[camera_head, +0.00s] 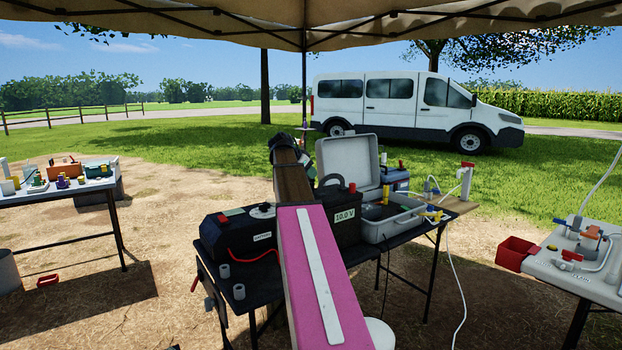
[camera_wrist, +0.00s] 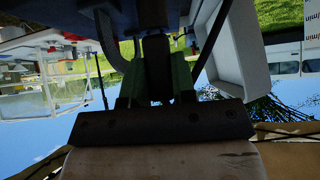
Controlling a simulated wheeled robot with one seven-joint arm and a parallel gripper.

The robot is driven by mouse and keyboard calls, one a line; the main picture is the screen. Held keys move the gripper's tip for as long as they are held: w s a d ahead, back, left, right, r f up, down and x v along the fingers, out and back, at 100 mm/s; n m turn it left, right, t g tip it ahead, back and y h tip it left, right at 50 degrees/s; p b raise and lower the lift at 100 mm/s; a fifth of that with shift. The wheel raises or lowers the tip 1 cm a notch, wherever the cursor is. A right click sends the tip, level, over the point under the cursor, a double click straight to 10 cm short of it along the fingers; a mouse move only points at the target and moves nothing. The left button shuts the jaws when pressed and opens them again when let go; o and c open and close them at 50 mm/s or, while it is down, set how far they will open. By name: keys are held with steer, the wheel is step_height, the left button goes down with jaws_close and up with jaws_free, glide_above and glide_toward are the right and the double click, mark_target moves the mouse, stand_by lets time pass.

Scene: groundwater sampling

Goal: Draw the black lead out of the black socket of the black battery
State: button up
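The black battery (camera_head: 345,228), with a 10.0 V display and a red knob on top, stands on the dark table behind my arm. My gripper (camera_wrist: 155,85) has green fingers, seen in the wrist view, with a dark plug-like part of the black lead (camera_wrist: 155,62) between them. No gap shows beside it. A black cable curves past the fingers in the wrist view. A dark loop also arches over the battery's top in the head view. The wrist view is dark, so the plug's seating in the socket cannot be told.
A black box labelled battery (camera_head: 225,240) with a red wire stands left of my arm. A grey case (camera_head: 395,228) with raised lid (camera_head: 348,160) is on the right. A blue box (camera_head: 396,180) stands behind. Side tables hold other gear.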

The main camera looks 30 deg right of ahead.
steer(key=shift+r, duration=0.2)
steer(key=shift+r, duration=2.7)
